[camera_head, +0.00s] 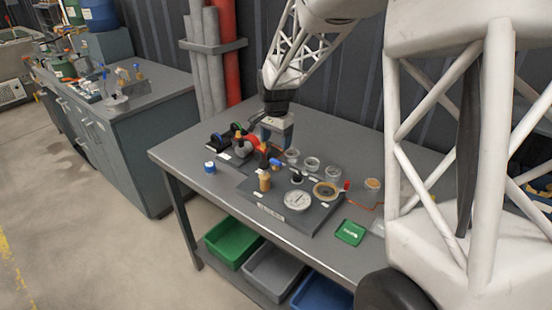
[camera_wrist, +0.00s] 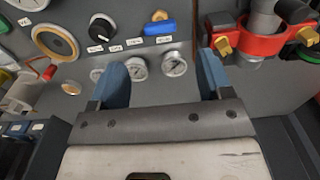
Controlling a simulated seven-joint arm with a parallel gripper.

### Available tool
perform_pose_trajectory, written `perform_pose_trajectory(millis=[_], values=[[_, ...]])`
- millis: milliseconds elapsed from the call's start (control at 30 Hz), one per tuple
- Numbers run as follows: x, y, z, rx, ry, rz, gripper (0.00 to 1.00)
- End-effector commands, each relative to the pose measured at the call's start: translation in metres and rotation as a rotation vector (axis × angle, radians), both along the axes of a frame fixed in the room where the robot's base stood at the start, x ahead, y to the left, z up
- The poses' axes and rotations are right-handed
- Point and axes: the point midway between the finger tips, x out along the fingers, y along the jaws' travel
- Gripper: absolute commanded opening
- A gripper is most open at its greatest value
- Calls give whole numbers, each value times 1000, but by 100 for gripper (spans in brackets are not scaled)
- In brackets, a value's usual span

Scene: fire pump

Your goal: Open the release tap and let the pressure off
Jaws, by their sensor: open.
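The dark grey pump panel (camera_head: 322,215) lies on the workbench. A blue-handled tap (camera_head: 276,162) is on it; the wrist view shows its blue lever (camera_wrist: 160,27) with brass at its end. A black knob (camera_wrist: 101,27) is beside it. The labels are too small to read, so I cannot tell which control is the release tap. My gripper (camera_head: 275,143) is above the back left of the panel. In the wrist view my gripper (camera_wrist: 162,62) has its blue fingers wide apart, with nothing between them, short of the blue lever in the picture.
Small gauges (camera_wrist: 135,68) are in a row near the fingers. A large gauge (camera_head: 298,200) and a brass-coloured wheel (camera_head: 326,191) with a red handle are on the panel. A red clamp (camera_wrist: 258,45) with brass taps is close on the right. A green card (camera_head: 350,232) lies in front.

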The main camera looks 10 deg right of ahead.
Motion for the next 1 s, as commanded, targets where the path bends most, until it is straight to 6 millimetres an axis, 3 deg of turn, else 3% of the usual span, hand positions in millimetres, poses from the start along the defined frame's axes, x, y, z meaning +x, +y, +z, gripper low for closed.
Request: perform_pose_trajectory(millis=[267,700,1000], values=[[0,0,-19,0,1,0,72],[0,0,-68,0,1,0,72],[0,0,-77,0,0,0,72]])
